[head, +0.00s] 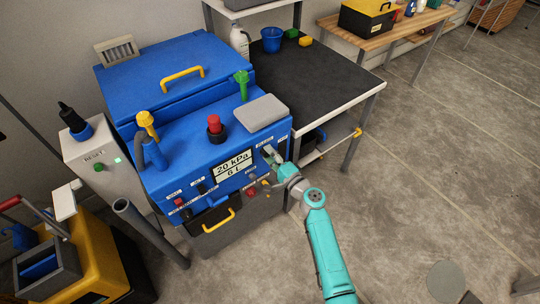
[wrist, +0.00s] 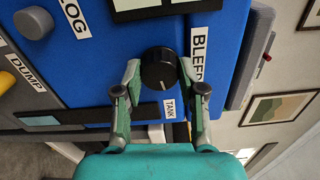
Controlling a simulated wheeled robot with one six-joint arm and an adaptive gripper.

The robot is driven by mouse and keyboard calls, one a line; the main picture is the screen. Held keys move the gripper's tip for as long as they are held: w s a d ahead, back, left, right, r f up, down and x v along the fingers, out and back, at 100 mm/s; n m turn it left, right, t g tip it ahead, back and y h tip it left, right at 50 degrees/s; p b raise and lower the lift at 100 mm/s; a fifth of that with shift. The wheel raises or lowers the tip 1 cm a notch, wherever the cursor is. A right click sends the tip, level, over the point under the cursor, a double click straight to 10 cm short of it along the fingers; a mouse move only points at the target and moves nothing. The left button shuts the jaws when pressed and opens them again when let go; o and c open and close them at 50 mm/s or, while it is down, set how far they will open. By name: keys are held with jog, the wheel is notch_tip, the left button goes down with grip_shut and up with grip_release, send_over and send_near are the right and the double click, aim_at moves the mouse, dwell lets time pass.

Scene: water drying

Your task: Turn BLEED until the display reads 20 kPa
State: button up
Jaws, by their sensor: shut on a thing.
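The display (head: 233,165) on the front of the blue machine reads 20 kPa, with 6 L on the line below. My gripper (head: 268,153) is at the upper right of that front panel. In the wrist view my gripper (wrist: 160,88) has one finger on each side of a round black knob (wrist: 158,68) and is shut on it. The BLEED label (wrist: 198,55) is just right of the knob, partly behind the right finger. In the head view the gripper hides most of the knob.
Other knobs and buttons sit near the gripper, including a red button (head: 251,192). A yellow drawer handle (head: 218,221) sticks out lower on the machine. A dark-topped table (head: 310,75) stands behind right.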

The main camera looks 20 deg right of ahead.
jog(key=o, duration=1.1)
jog(key=shift+o, duration=0.2)
jog(key=v, duration=1.2)
jog(key=s+a+f+n+g+h, duration=0.2)
jog(key=s+f+n, duration=0.1)
jog(key=s, duration=0.9)
jog(key=s+a+f+n+g+h, duration=0.1)
jog(key=s+f+n+h, duration=0.15)
jog(key=s, duration=0.95)
jog(key=s+r+n+h, duration=0.1)
jog(key=s+r+n, duration=0.9)
jog(key=s+r, duration=0.7)
jog(key=shift+s+a+t, duration=0.3)
jog(key=shift+s+a, duration=0.1)
jog(key=shift+s, duration=0.15)
